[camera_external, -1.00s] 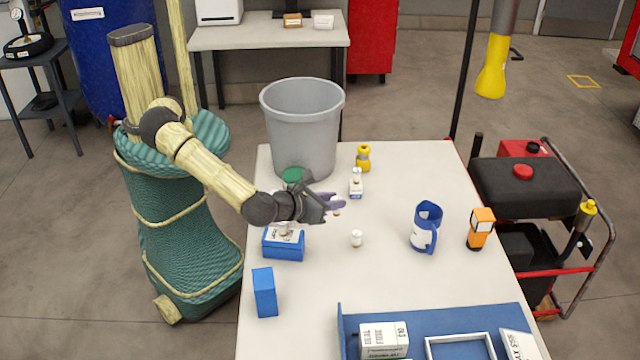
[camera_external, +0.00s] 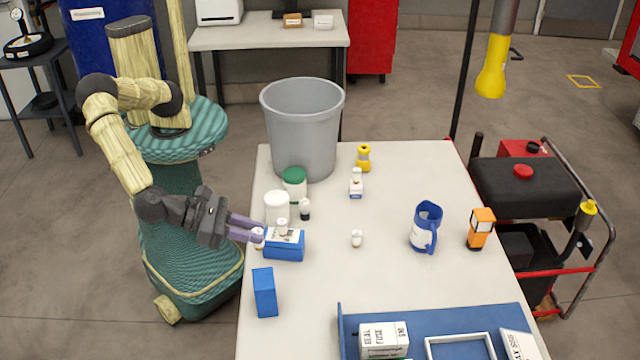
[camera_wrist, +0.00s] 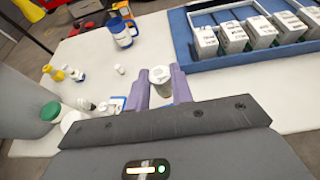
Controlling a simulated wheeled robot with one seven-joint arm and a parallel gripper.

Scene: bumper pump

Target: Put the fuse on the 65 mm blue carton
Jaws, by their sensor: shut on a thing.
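My gripper (camera_external: 257,236) is shut on a small white cylinder, probably the fuse (camera_wrist: 161,76), which shows between the purple fingers in the wrist view. In the outside view it is mostly hidden by the fingers, just left of a low blue carton (camera_external: 284,249). That carton has a white label and a small white item (camera_external: 282,227) on top. A second blue carton (camera_external: 264,293) stands upright nearer the front. No size is readable on either carton. Another small white cylinder (camera_external: 356,238) stands mid-table.
A white jar (camera_external: 276,206), green-lidded jar (camera_external: 294,184) and dark-based bottle (camera_external: 305,209) stand behind the low carton. A grey bin (camera_external: 302,130) is at the back. A blue mug (camera_external: 425,228) and blue tray (camera_external: 415,322) lie right and front. The centre is fairly clear.

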